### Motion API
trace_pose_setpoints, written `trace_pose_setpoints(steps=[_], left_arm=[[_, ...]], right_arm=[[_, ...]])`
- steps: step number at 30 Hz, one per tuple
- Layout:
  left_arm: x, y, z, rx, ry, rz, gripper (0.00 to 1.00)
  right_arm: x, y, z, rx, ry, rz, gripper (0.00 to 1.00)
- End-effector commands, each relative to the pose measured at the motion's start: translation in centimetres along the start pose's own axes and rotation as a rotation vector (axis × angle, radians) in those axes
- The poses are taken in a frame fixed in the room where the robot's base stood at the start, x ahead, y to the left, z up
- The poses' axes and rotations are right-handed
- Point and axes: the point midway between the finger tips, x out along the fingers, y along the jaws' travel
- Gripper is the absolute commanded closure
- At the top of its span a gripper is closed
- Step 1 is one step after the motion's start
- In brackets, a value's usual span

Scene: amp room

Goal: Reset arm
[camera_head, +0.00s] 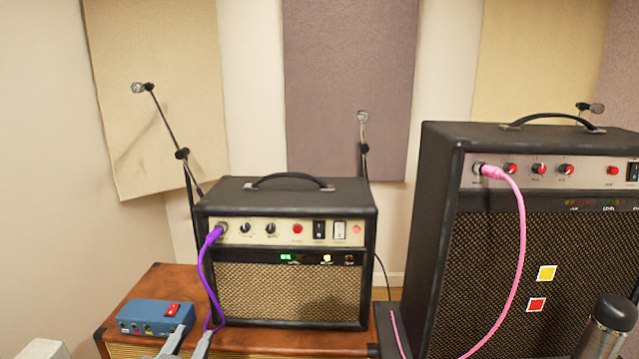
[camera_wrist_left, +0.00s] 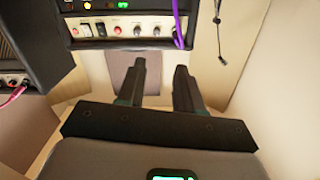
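My left gripper (camera_head: 190,336) shows at the bottom of the head view as two grey fingertips, set apart, by the right front corner of a blue box (camera_head: 155,312). In the left wrist view the fingers of my left gripper (camera_wrist_left: 165,75) are dark and parted, with nothing visible between them. That view shows the small amp (camera_wrist_left: 115,28) upside down beyond the fingertips. A purple cable (camera_head: 203,272) runs from the small amp's (camera_head: 290,290) left jack down close to the fingertips; whether it touches them I cannot tell.
The small amp and blue box stand on a brown cabinet (camera_head: 143,290). A larger black amp (camera_head: 440,220) with a pink cable (camera_head: 522,240) stands at the right. Microphones on stands (camera_head: 188,185) are behind. Open space lies above the small amp.

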Motion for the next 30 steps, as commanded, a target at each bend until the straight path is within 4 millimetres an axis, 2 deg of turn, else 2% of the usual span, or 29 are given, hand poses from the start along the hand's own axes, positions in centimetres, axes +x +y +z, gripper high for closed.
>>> trace_pose_setpoints(steps=[1,8,11,13,14,17,18,21,25,27,30], left_arm=[[0.5,0.2,0.8,0.001,-0.044,0.008,0.65],[1.2,1.8,7.3,0.001,-0.251,0.061,0.65],[0.6,3.0,11.3,-0.02,-0.383,0.104,0.65],[-0.6,4.3,14.7,-0.053,-0.506,0.144,0.65],[-1.4,5.0,16.3,-0.072,-0.567,0.162,0.65],[-5.6,7.8,22.0,-0.167,-0.81,0.232,0.65],[-7.7,9.0,24.1,-0.213,-0.913,0.257,0.65],[-13.1,11.7,27.9,-0.33,-1.146,0.299,0.65],[-18.4,14.3,30.4,-0.46,-1.376,0.311,0.65],[-19.6,14.5,30.3,-0.525,-1.452,0.282,0.65],[-20.1,14.7,30.3,-0.566,-1.492,0.255,0.65]], right_arm=[[-1.1,-0.4,0.0,0.0,0.0,0.0,0.57],[-3.4,-1.2,0.1,0.0,-0.001,0.0,0.57],[-4.7,-1.7,0.1,0.0,-0.001,0.0,0.57],[-5.8,-2.1,0.1,0.0,-0.001,0.0,0.57],[-6.3,-2.3,0.1,0.0,-0.001,0.0,0.57],[-8.2,-3.0,0.2,0.0,-0.001,0.0,0.57],[-8.7,-3.2,0.2,0.0,-0.001,0.0,0.57],[-9.5,-3.4,0.2,0.0,-0.001,0.0,0.57],[-9.2,-3.4,0.2,0.0,-0.001,0.0,0.57],[-9.2,-3.3,0.2,0.0,-0.001,0.0,0.57],[-9.2,-3.3,0.2,0.0,-0.001,0.0,0.57]])
